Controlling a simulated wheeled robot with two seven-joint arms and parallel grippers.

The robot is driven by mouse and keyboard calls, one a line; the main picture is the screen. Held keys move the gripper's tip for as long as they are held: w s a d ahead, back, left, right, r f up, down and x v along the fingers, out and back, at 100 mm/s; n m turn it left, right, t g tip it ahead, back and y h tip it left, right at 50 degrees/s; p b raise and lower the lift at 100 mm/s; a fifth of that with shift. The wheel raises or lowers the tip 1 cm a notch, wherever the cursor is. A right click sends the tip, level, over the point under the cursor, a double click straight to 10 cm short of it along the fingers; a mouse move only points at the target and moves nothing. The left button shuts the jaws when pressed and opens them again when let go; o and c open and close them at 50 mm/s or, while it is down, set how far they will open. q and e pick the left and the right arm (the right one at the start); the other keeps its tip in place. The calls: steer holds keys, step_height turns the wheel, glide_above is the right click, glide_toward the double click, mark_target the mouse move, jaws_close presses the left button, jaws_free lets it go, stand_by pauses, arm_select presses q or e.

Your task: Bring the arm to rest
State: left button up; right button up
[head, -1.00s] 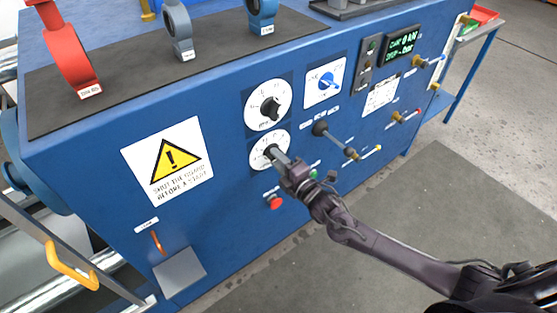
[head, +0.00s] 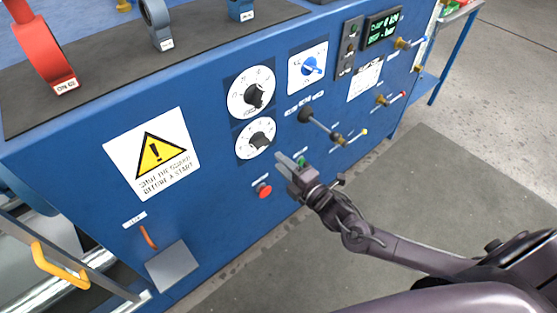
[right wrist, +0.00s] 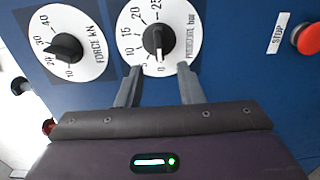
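My right gripper (head: 283,161) is in front of the blue panel, just right of and below the lower dial (head: 257,139). In the right wrist view its two grey fingers (right wrist: 158,88) stand apart with nothing between them, and the pressure dial (right wrist: 157,42) with its black knob lies beyond the fingertips. The gripper looks apart from the knob. The upper dial (head: 251,93) shows as the force dial (right wrist: 64,47) in the wrist view. My left gripper is not in view.
The panel also carries a red stop button (head: 263,191), a blue switch (head: 310,65), a black-knobbed lever (head: 306,115) and several small valves at the right. A warning sign (head: 152,155) is at the left. Open floor (head: 400,200) lies right of the bench.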

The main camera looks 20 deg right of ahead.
stand_by(0.4)
steer(key=s+d+f+m+g+h, duration=0.1)
steer(key=d+f+m+g+h, duration=0.15)
steer(key=f, duration=0.45)
steer(key=s+d+f+m+g+h, duration=0.1)
steer(key=d+f+m+h, duration=0.2)
steer(key=f, duration=0.4)
steer(key=s+d+f+m+g+h+p, duration=0.1)
steer(key=s+d+f+m+g, duration=0.15)
steer(key=s+f, duration=0.4)
steer(key=s+d+f+m+g+p, duration=0.15)
steer(key=s+f+m, duration=0.25)
steer(key=f, duration=0.5)
steer(key=s+a+f+m+g, duration=0.2)
steer(key=s+f, duration=0.2)
steer(key=s, duration=0.6)
steer(key=s+a+f+m+g, duration=0.2)
steer(key=s+f, duration=0.3)
steer(key=s, duration=0.5)
steer(key=s+a+f+m+g, duration=0.2)
steer(key=s+f+m+g, duration=0.1)
steer(key=s, duration=0.7)
step_height(320, 180, down, 2)
steer(key=shift+f+m+g, duration=0.2)
steer(key=shift+m+g, duration=0.2)
steer(key=shift+g, duration=0.35)
steer(key=shift+w, duration=0.1)
